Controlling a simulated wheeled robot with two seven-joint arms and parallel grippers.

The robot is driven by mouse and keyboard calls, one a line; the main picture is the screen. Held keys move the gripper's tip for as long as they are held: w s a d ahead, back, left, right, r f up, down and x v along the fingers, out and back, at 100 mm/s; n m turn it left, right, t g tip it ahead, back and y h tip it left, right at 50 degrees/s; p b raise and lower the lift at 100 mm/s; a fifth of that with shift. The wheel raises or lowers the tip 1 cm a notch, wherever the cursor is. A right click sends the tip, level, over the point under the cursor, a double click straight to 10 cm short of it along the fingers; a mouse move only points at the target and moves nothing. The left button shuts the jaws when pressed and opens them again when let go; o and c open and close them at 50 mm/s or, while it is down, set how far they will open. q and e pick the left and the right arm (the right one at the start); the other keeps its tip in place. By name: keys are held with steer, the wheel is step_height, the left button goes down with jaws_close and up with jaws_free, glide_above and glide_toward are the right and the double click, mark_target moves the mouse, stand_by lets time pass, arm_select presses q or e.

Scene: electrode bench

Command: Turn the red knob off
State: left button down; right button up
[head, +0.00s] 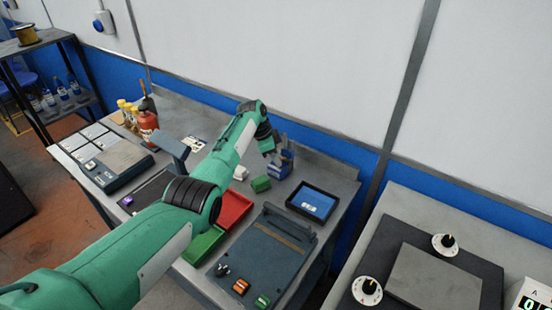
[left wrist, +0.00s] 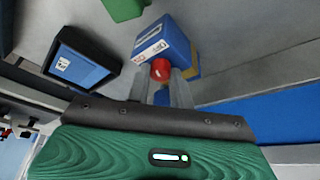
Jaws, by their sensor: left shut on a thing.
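The red knob (left wrist: 161,70) is on the front of a small blue box (left wrist: 166,40) with white labels. In the left wrist view, the two grey fingers of my left gripper (left wrist: 162,84) reach up to the knob, one on each side, shut on it. A white mark shows on the knob's face. In the head view the blue box (head: 287,158) stands at the back of the bench, with my left gripper (head: 275,156) at its front; the knob is hidden there. My right gripper is not in view.
A green block (head: 261,184) and a tablet-like screen (head: 312,202) lie close to the blue box. A red tray (head: 234,208), a green tray (head: 203,244) and a dark device (head: 262,252) fill the front of the bench. A wall rises behind.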

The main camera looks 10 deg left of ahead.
arm_select(q)
steer(key=c, duration=1.2)
jaws_free()
steer(key=shift+c, duration=0.2)
steer(key=shift+r, duration=0.1)
